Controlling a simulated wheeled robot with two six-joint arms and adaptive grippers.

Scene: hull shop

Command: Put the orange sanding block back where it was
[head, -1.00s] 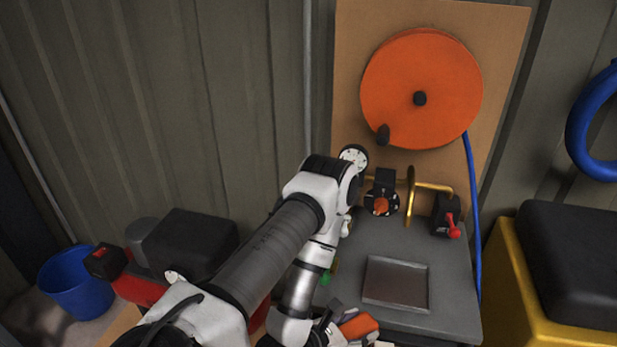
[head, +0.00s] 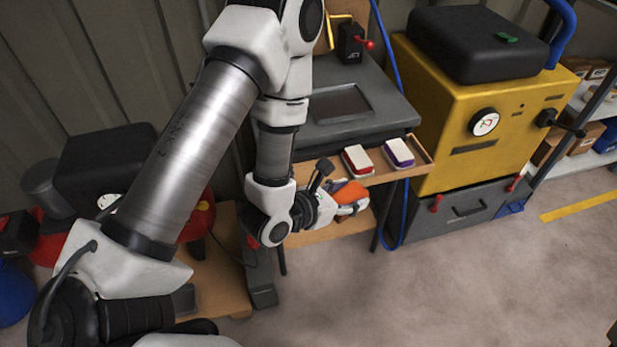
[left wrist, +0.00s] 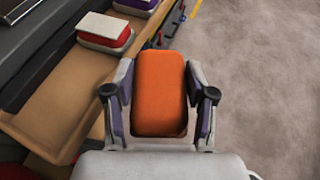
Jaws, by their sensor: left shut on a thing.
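The orange sanding block (left wrist: 161,92) is held between the two fingers of my left gripper (left wrist: 161,100), its orange face toward the left wrist camera. In the head view the block (head: 350,192) shows at the end of my left gripper (head: 346,208), in front of the wooden ledge (head: 424,150). A red sanding block with a white face (head: 357,159) and a purple one with a white face (head: 398,151) sit side by side on the ledge, and in the left wrist view the ledge left of the red block is bare (left wrist: 75,101). My right gripper is not in view.
A grey bench (head: 375,116) with a recessed tray stands behind the ledge. A yellow machine (head: 460,110) with a black top stands to the right, above a grey case (head: 462,212). A blue hose hangs between them. The concrete floor in front is clear.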

